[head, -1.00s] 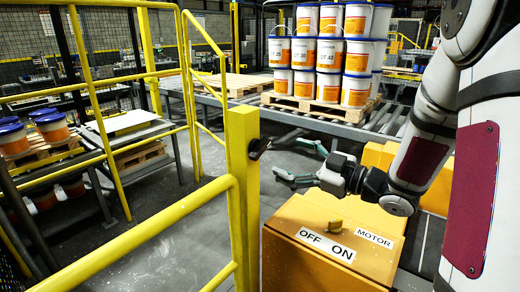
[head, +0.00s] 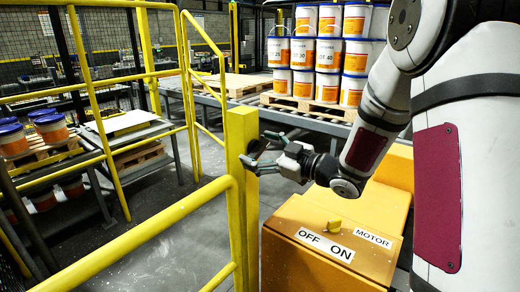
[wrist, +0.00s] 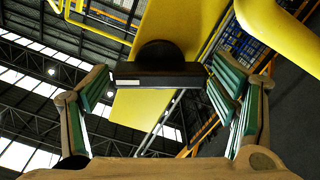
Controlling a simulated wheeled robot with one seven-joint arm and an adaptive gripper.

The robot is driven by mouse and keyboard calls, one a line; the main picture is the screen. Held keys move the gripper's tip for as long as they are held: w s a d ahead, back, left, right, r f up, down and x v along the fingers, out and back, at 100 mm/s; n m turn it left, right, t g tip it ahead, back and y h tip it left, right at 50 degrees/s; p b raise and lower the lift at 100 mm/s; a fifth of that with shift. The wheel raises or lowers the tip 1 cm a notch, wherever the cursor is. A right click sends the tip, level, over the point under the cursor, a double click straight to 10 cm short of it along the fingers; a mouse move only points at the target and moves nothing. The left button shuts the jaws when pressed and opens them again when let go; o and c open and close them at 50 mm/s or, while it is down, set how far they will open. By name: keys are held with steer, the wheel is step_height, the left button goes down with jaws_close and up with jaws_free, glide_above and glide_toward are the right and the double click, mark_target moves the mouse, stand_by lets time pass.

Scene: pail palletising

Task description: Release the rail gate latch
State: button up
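The rail gate latch is a dark block on a round dark mount, fixed to the yellow gate post (head: 238,190). In the wrist view the latch (wrist: 160,75) lies crosswise between my fingertips, with a pale strip at its lower left edge. In the head view the latch (head: 257,147) is partly hidden by my fingers. My gripper (head: 259,152) is at the right side of the post, its green-padded fingers spread. In the wrist view my gripper (wrist: 160,88) is open, one finger at each end of the latch. I cannot tell whether they touch it.
An orange motor box (head: 330,245) with an OFF/ON knob stands below my gripper. Yellow railings (head: 150,235) run across the left front. Stacked pails (head: 328,55) stand on a pallet on the conveyor behind. More pails (head: 50,128) stand at left.

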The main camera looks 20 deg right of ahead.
steer(key=c, duration=0.8)
steer(key=m+p, duration=0.2)
steer(key=shift+s+d+r+p, duration=0.15)
steer(key=shift+r+p, duration=0.05)
steer(key=shift+p, duration=0.15)
steer(key=shift+c, duration=0.2)
steer(key=shift+m+p, duration=0.7)
steer(key=shift+m, duration=0.4)
steer(key=shift+w+f+m, duration=0.15)
steer(key=shift+w+m, duration=0.05)
steer(key=shift+m, duration=0.2)
steer(key=o, duration=1.1)
steer(key=shift+o, duration=0.2)
steer(key=v, duration=1.2)
